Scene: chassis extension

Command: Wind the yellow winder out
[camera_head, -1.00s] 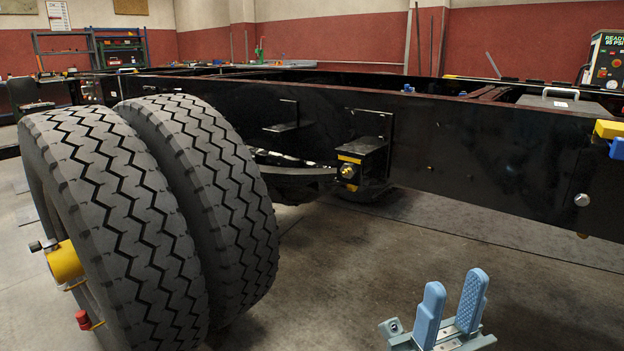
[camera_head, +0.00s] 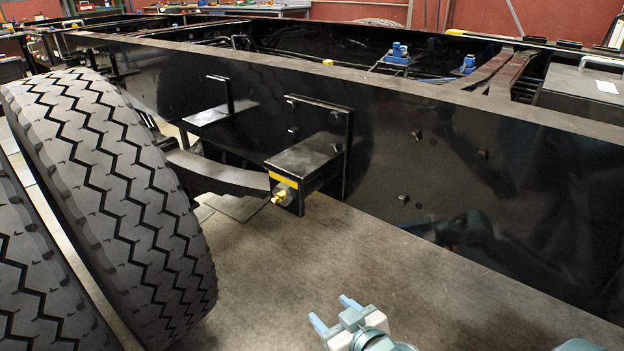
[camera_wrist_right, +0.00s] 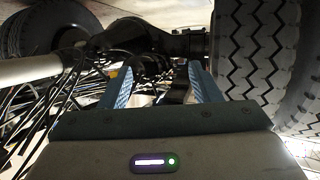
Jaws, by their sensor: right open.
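A small yellow fitting (camera_head: 283,195) with a yellow band above it sits on the end face of a black bracket on the truck frame. It is the only yellow part of that kind in the head view, and I cannot tell for sure that it is the winder. My right gripper (camera_head: 334,312) is low in the front, below and to the right of the fitting and clear of it. Its blue fingers are apart and empty, also in the right wrist view (camera_wrist_right: 160,78). A small yellow patch there is too blurred to name. My left gripper is out of view.
The black chassis rail (camera_head: 400,150) runs across the whole head view. Large tyres (camera_head: 120,190) stand at the left. The floor (camera_head: 260,280) between them is clear. The wrist view shows a dark axle (camera_wrist_right: 150,40), dark hoses (camera_wrist_right: 60,110) and twin tyres (camera_wrist_right: 250,50).

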